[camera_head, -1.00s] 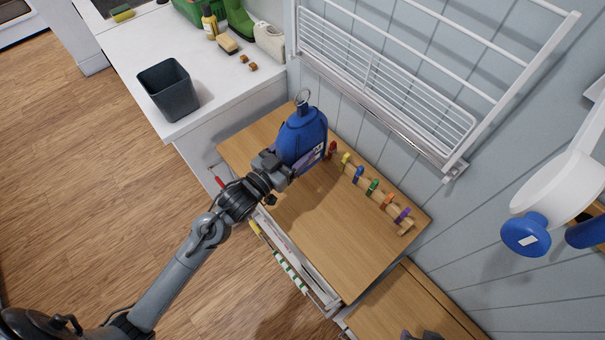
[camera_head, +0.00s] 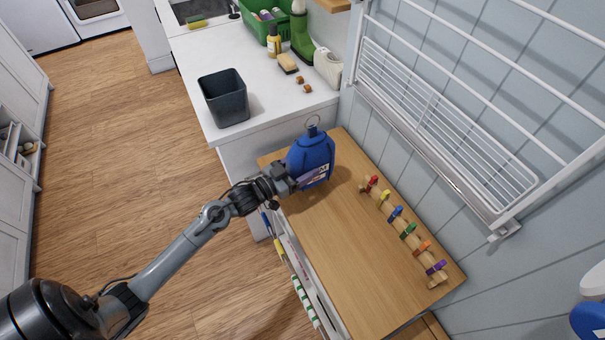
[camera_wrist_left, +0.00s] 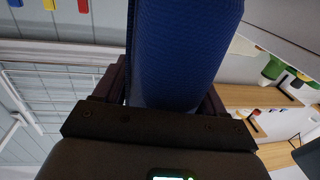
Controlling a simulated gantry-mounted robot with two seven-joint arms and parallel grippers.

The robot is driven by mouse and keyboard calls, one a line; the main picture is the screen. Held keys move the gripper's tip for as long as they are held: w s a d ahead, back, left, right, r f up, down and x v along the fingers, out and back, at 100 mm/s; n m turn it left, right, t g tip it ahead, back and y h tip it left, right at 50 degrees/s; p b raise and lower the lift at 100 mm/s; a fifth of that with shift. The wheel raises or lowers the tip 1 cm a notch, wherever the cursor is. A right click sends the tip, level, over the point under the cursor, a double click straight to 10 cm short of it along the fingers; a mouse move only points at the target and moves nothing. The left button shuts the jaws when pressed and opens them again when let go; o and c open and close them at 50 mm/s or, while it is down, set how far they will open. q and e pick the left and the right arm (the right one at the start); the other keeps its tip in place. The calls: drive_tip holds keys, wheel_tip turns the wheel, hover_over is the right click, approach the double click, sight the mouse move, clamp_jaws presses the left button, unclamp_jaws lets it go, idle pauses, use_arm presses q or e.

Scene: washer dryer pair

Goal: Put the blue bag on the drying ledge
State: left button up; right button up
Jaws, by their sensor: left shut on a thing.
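The blue bag (camera_head: 312,154), with a ring on top and a label on its side, is at the far left end of the wooden top (camera_head: 350,265). My left gripper (camera_head: 292,180) is shut on its lower near side. In the left wrist view the blue bag (camera_wrist_left: 180,50) fills the space between the two dark fingers (camera_wrist_left: 165,92). The bag looks upright; I cannot tell whether its base touches the wood. A white wire shelf (camera_head: 440,115) is on the wall behind; I cannot tell which surface is the drying ledge. My right gripper is out of view.
A wooden rail with coloured clips (camera_head: 405,228) runs along the back of the wooden top. A white counter (camera_head: 285,105) at upper left holds a dark bin (camera_head: 224,100), a green boot (camera_head: 300,38) and a green crate (camera_head: 262,28). The middle of the wooden top is clear.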

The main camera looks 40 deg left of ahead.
use_arm(q)
drive_tip(key=shift+f+b, duration=0.4)
drive_tip(key=shift+f, duration=1.3)
drive_tip(key=shift+f, duration=0.1)
drive_tip(key=o, duration=1.4)
drive_tip(key=shift+f, duration=0.15)
drive_tip(key=shift+s+a, duration=0.15)
drive_tip(key=shift+s, duration=0.35)
drive_tip(key=p+v, duration=0.2)
drive_tip(key=v, duration=0.8)
drive_tip(key=s+d+f+n+g+y, duration=0.1)
drive_tip(key=s+d+f+g+y, duration=0.3)
drive_tip(key=s+d+g, duration=0.5)
drive_tip(key=s, duration=0.1)
drive_tip(key=s+d+r+g, duration=0.1)
drive_tip(key=s+d+g, duration=0.1)
drive_tip(key=s+d, duration=0.1)
drive_tip(key=s+d+g, duration=0.2)
drive_tip(key=s, duration=0.2)
drive_tip(key=shift+d+r+g, duration=0.2)
drive_tip(key=shift+r+g, duration=0.15)
drive_tip(key=shift+g, duration=0.05)
